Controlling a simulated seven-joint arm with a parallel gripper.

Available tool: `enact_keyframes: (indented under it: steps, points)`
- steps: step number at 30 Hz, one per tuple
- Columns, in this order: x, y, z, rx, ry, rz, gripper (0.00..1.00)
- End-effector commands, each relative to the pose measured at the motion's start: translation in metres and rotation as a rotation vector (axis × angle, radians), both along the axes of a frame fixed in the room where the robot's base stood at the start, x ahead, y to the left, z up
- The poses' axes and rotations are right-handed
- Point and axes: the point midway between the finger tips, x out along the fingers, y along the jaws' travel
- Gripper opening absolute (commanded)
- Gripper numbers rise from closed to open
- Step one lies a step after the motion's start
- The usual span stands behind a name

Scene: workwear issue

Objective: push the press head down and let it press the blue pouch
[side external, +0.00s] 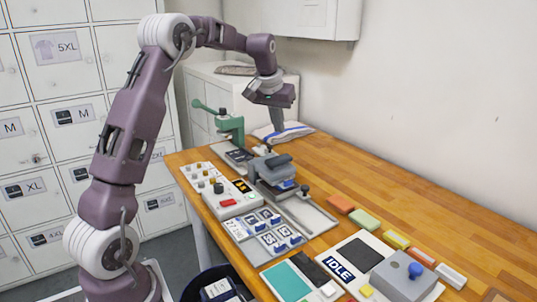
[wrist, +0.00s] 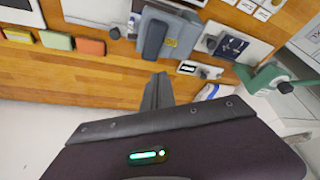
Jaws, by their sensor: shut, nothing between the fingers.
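A grey press (side external: 268,170) stands near the middle of the wooden table, and it also shows at the top of the wrist view (wrist: 168,38). Its darker head with a bar handle sits over its base. A blue patch, which looks like the blue pouch (side external: 286,184), shows at the press's front edge under the head; the rest of it is hidden. My gripper (side external: 278,128) is shut and empty, above and behind the press, pointing down. In the wrist view its fingertips (wrist: 161,78) show beside the press, apart from it.
A green lever tool (side external: 228,125) stands behind the press, left of my gripper. A white cloth with a blue stripe (side external: 288,132) lies at the back. A control panel (side external: 222,190) is left of the press. Coloured blocks (side external: 365,220) lie front right. The table's right side is clear.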

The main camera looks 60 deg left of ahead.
Motion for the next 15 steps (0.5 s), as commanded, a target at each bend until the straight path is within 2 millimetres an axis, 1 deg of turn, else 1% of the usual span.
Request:
enact_keyframes:
  steps: [3, 15]
  points:
    - [0.001, 0.0, 0.012, 0.001, -0.003, 0.0, 0.0]
    - [0.001, 0.0, 0.047, 0.001, -0.002, 0.0, 0.0]
